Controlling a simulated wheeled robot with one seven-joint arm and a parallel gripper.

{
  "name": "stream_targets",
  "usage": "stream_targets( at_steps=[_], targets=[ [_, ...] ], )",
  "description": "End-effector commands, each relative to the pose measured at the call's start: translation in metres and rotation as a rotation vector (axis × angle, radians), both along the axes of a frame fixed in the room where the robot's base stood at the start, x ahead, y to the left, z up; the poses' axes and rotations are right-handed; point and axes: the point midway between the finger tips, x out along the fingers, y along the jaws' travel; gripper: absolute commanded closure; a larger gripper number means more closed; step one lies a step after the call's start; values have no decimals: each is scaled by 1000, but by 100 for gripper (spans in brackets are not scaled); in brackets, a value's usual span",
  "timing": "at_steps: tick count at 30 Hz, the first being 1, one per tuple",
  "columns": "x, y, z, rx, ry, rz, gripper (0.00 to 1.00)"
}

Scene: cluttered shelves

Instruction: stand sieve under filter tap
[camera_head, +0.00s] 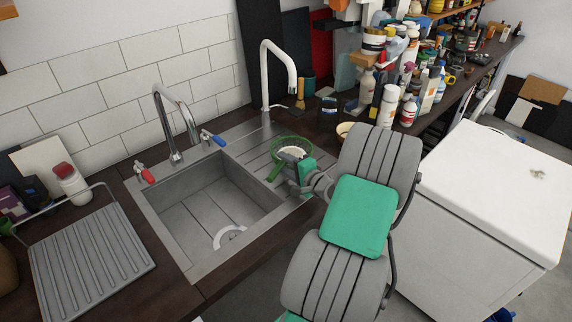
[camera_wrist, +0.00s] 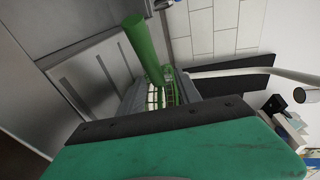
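The green sieve (camera_head: 291,142), with a pale inside, is over the ribbed drainboard right of the sink basin. In the picture it lies below the spout of the white tap (camera_head: 280,50), likely the filter tap. Its green handle (camera_head: 276,172) points down-left. In the wrist view the handle (camera_wrist: 145,48) rises up-left and the mesh shows just beyond my gripper's dark edge. I cannot tell whether the sieve touches the drainboard.
A chrome tap (camera_head: 175,120) with red and blue handles stands behind the sink basin (camera_head: 210,210). A dish rack (camera_head: 85,260) is at left. Bottles (camera_head: 390,103) and cans crowd the counter at right. A white appliance (camera_head: 490,190) stands right of my arm.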

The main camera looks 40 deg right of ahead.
Motion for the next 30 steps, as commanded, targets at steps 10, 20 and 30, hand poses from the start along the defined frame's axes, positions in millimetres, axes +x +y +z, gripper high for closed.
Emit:
stream_targets(
  at_steps=[10,20,30],
  targets=[
    [-10,0,2,1,1,-2,59],
    [-87,6,21,-1,0,-7,59],
    [-113,15,28,-8,12,17,59]
  ],
)
